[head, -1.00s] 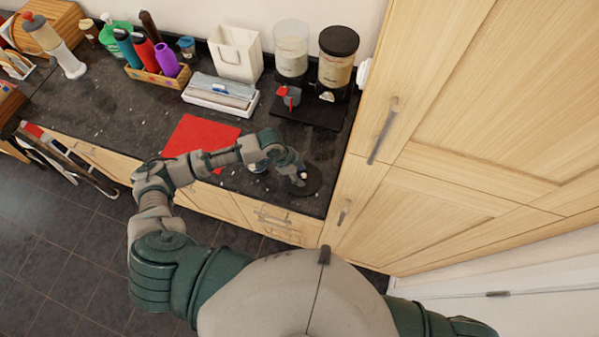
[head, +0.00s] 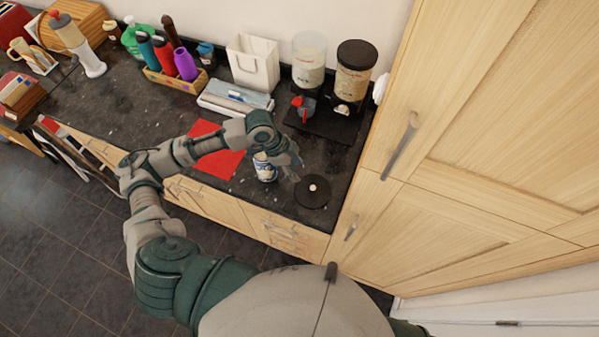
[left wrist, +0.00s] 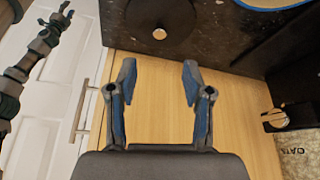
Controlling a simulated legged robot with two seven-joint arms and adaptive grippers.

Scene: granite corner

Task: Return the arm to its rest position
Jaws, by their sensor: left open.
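My left arm comes in from the left in the head view and bends over the counter. Its gripper (head: 292,158) is above the worktop, between a blue-and-white jar (head: 265,172) and a round black lid (head: 313,191) with a pale knob. In the left wrist view the gripper (left wrist: 159,75) is open, with nothing between its fingers. The lid (left wrist: 175,12) lies on the worktop beyond the fingertips there. My arm partly covers the jar's top in the head view. Part of my other arm shows at the left of the wrist view; its jaws are too small to judge.
Two food dispensers (head: 309,62) stand behind my gripper. A white bag (head: 253,64), a box of wraps (head: 235,98) and a bottle crate (head: 176,79) line the back. A red mat (head: 217,163) lies under my forearm. A tall wooden cabinet (head: 470,120) bounds the right.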

